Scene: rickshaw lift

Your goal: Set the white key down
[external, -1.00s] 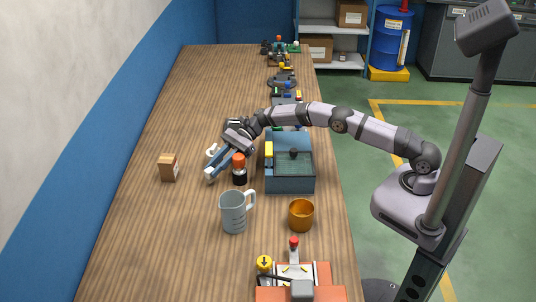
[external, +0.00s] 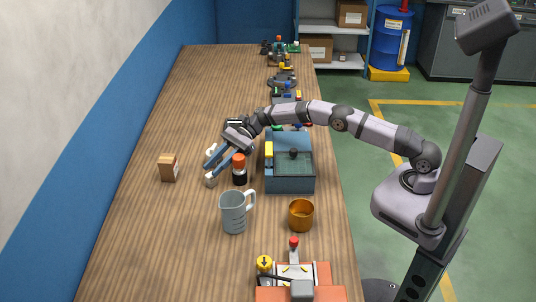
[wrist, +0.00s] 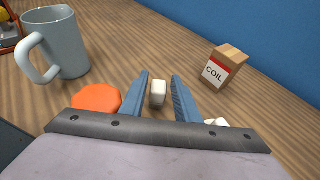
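The white key (wrist: 158,92) shows between the fingertips in the wrist view, with a gap on each side. In the external view it (external: 211,181) appears to rest on the wooden table at the fingertips. My gripper (external: 211,173) is open, its blue fingers spread low over the table around the key. The wrist view also shows the two open fingers (wrist: 160,87).
A black bottle with an orange cap (external: 239,172) stands close right of my gripper. A grey mug (external: 233,213), a COIL box (external: 168,168), an orange cup (external: 301,215) and a blue-grey bin (external: 290,184) stand around. Another white piece (wrist: 217,122) lies beside the right finger.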

